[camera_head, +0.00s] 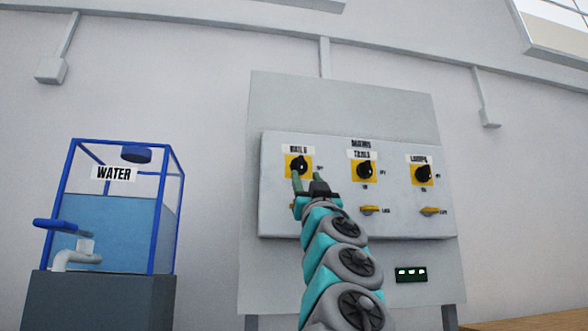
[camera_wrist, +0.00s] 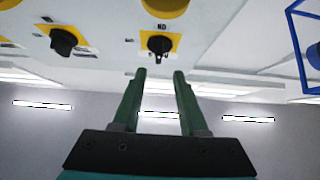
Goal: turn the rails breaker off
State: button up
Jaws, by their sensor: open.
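The rails breaker (camera_head: 299,164) is a black rotary knob on a yellow plate, under a label that reads like "RAILS", at the left of the grey panel. In the wrist view the rails breaker (camera_wrist: 159,44) appears just beyond my fingertips, with an "ON" mark beside its plate. My gripper (camera_head: 307,175) is in front of the lower part of this breaker. In the wrist view my gripper (camera_wrist: 160,73) has its two green fingers apart with nothing between them. The knob lines up with the gap, and the fingers look short of it. The knob's exact setting is hard to read.
To the right are the mains/trails breaker (camera_head: 365,170) and the lamps breaker (camera_head: 423,174). Yellow lock levers (camera_head: 369,210) sit below them; the one under rails is mostly hidden by my arm. A blue-framed water tank (camera_head: 115,210) stands left, clear of the panel.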

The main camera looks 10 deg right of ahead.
aim_at(302, 162)
jog(key=shift+p+x, duration=0.6)
jog(key=shift+x, duration=1.9)
jog(key=shift+w+r+p, duration=0.35)
jog(key=shift+r, duration=0.1)
jog(key=shift+w+d+r, duration=0.1)
jog(key=shift+w+r, duration=0.15)
jog(key=shift+w, duration=0.1)
jog(key=shift+r+p, duration=0.2)
jog(key=shift+p, duration=0.25)
jog(key=shift+w+r, duration=0.1)
jog(key=shift+w, duration=0.05)
grip_shut()
